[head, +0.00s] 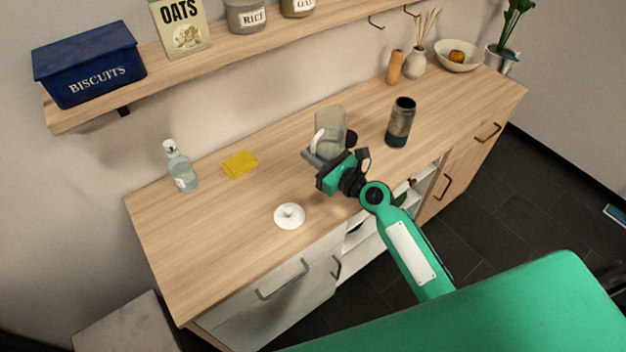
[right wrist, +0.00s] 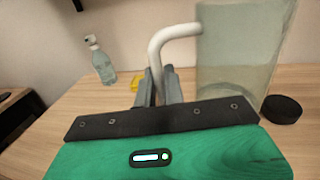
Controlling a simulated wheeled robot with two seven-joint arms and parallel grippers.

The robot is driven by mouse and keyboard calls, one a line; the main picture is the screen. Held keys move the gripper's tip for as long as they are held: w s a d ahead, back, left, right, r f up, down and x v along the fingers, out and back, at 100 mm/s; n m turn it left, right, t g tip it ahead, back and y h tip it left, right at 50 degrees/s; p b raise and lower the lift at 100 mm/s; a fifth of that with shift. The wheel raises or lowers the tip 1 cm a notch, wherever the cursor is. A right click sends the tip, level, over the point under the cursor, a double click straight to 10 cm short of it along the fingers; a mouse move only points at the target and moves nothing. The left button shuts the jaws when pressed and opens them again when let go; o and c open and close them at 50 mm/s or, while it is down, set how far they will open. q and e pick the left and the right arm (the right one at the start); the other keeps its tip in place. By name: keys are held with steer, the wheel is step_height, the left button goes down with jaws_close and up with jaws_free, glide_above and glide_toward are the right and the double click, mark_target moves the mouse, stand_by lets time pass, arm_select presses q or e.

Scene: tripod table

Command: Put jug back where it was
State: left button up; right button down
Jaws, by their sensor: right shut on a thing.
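The jug (head: 330,130) is clear greenish glass with a white handle, and stands about upright at the middle of the wooden counter. My right gripper (head: 322,157) is shut on the jug's handle. In the right wrist view the jug (right wrist: 240,55) fills the upper right, and the white handle (right wrist: 157,55) runs down between the fingers of the gripper (right wrist: 160,88). The base is partly hidden, so I cannot tell whether it touches the counter. My left gripper is not in view.
A dark cylinder (head: 400,122) stands right of the jug. A round black object (right wrist: 282,109) is close beside it. A white lid (head: 289,215), yellow sponge (head: 240,164) and soap bottle (head: 181,167) are on the left of the counter (head: 215,255). A shelf (head: 190,58) hangs above.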

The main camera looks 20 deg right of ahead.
step_height(320, 180, down, 4)
steer(key=shift+r+b, duration=0.1)
steer(key=shift+b, duration=0.45)
step_height(320, 180, down, 4)
steer(key=shift+f+b, duration=0.15)
steer(key=shift+b, duration=0.9)
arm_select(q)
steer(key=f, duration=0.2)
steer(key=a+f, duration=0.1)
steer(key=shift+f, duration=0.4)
arm_select(e)
steer(key=shift+f, duration=0.1)
steer(key=c, duration=1.5)
jaws_free()
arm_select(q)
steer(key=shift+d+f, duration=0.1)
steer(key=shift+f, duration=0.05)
